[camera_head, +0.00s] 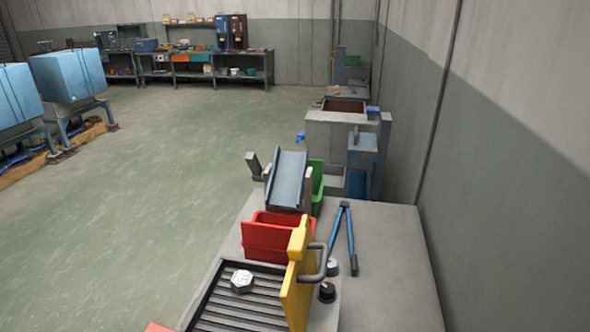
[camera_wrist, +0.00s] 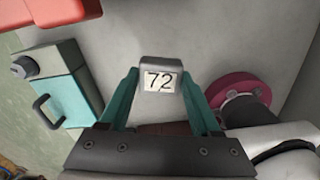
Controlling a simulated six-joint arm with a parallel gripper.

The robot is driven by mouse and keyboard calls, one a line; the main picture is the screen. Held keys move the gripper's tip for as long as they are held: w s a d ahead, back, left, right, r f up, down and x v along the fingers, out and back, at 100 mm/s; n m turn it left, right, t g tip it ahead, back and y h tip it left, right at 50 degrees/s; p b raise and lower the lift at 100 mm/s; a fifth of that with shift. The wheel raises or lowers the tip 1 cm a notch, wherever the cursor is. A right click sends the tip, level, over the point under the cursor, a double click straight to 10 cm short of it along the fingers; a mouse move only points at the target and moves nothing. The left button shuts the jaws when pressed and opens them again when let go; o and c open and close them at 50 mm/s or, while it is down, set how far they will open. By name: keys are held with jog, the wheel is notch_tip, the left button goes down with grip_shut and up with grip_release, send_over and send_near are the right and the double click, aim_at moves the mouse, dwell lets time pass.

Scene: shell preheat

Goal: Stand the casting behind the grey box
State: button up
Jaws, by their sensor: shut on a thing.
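My gripper (camera_wrist: 161,88) shows in the wrist view, with two teal fingers shut on a small grey piece (camera_wrist: 160,63) that carries a white label reading "72". This piece may be the casting; its lower part is hidden. A pale grey surface lies behind it. I cannot tell for certain which thing is the grey box. My gripper does not show in the head view.
In the wrist view, a teal box with a grey top (camera_wrist: 62,92) stands left, a red thing (camera_wrist: 50,12) upper left, and a magenta round thing (camera_wrist: 244,92) right. The head view shows a bench (camera_head: 395,265) with a red bin (camera_head: 268,238) and yellow panel (camera_head: 292,290); its right side is clear.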

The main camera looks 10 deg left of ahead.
jog(key=shift+s+d+f+n, duration=0.2)
jog(key=shift+d+f+n, duration=0.2)
jog(key=shift+d+n, duration=0.35)
jog(key=shift+s+f+n, duration=0.2)
jog(key=shift+f+n, duration=0.05)
jog(key=shift+n, duration=0.2)
jog(key=s+a+f, duration=0.4)
jog(key=s+a, duration=0.1)
jog(key=s+a+f, duration=0.2)
jog(key=a+f, duration=0.1)
jog(key=shift+s+a, duration=0.15)
jog(key=shift+s, duration=0.05)
jog(key=shift+a+f, duration=0.1)
jog(key=shift+f, duration=1.9)
jog(key=o, duration=1.5)
jog(key=shift+f, duration=0.1)
jog(key=shift+c, duration=0.2)
